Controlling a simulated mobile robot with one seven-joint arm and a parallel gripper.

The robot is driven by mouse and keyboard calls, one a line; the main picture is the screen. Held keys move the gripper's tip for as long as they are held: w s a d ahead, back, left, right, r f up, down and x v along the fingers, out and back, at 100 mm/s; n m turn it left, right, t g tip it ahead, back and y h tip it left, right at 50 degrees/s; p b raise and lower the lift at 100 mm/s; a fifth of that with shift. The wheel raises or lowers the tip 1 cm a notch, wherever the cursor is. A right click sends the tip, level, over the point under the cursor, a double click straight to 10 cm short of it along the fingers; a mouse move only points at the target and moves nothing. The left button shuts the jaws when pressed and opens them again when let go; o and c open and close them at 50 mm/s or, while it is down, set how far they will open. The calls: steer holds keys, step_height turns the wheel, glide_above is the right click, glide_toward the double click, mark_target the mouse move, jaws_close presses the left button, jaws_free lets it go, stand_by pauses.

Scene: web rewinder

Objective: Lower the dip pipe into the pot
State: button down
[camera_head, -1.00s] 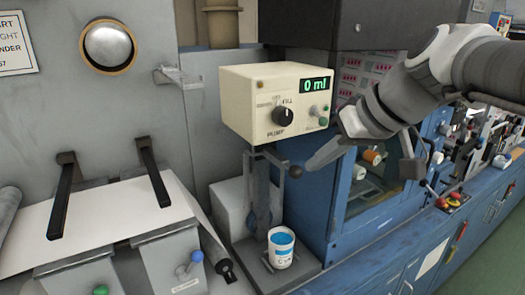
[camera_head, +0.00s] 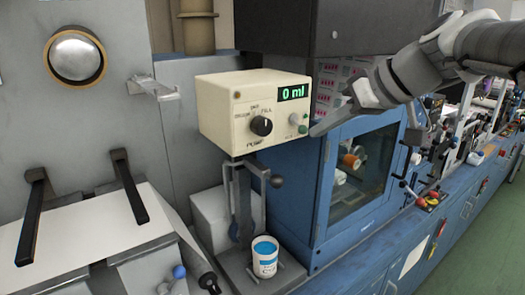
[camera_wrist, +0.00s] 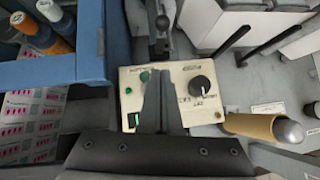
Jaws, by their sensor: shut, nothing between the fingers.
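The white pot (camera_head: 264,262) with blue liquid stands upright on a grey base plate below the cream pump box (camera_head: 255,112). Under the box is a grey frame (camera_head: 240,200) with an arm ending in a dark ball knob (camera_head: 277,181). I cannot clearly pick out the dip pipe among these parts; no pipe shows entering the liquid. My gripper (camera_head: 317,131) is shut and empty, just right of the box's lower front, above and right of the ball knob. In the wrist view its fingers (camera_wrist: 163,88) overlap the panel of the pump box (camera_wrist: 203,112).
The box carries a black dial (camera_head: 261,126), small buttons and a display reading 0 ml. A blue cabinet with a window (camera_head: 360,165) stands close on the right. A white block (camera_head: 209,215) is behind the frame. Rollers and levers line the bench at right.

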steer(key=s+f+x, duration=0.1)
steer(key=f+x, duration=0.1)
steer(key=x, duration=1)
steer(key=shift+s+d+f, duration=0.15)
steer(key=shift+s+f, duration=0.05)
steer(key=shift+f, duration=0.05)
steer(key=shift+f, duration=0.1)
step_height(320, 180, down, 17)
steer(key=b, duration=2)
steer(key=shift+f, duration=0.25)
